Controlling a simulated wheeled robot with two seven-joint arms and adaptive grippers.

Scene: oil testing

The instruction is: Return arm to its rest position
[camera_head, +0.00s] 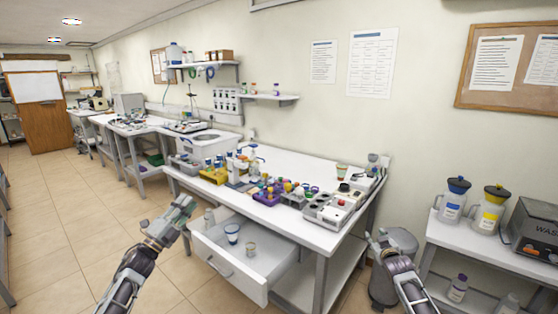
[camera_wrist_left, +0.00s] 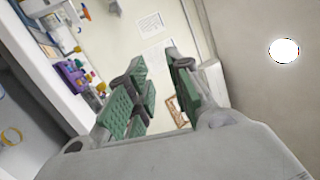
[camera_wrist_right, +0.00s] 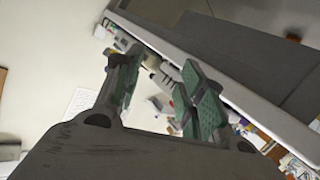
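My left arm reaches up from the lower left in the head view, and its gripper (camera_head: 180,212) hangs in the air left of the open drawer. The left wrist view shows its green-padded fingers (camera_wrist_left: 160,88) apart, with nothing between them. My right arm comes in at the lower right, and its gripper (camera_head: 378,240) is in front of the bench's right end, touching nothing that I can see. The right wrist view shows its green-padded fingers (camera_wrist_right: 158,75) apart and empty.
The white bench (camera_head: 305,235) carries racks, bottles and a grey device (camera_head: 330,208). Its drawer (camera_head: 232,270) stands open with a blue-marked cup (camera_head: 232,233) and a smaller cup (camera_head: 251,248) inside. A side shelf (camera_head: 475,239) at right holds jugs. Floor (camera_head: 75,215) at left is clear.

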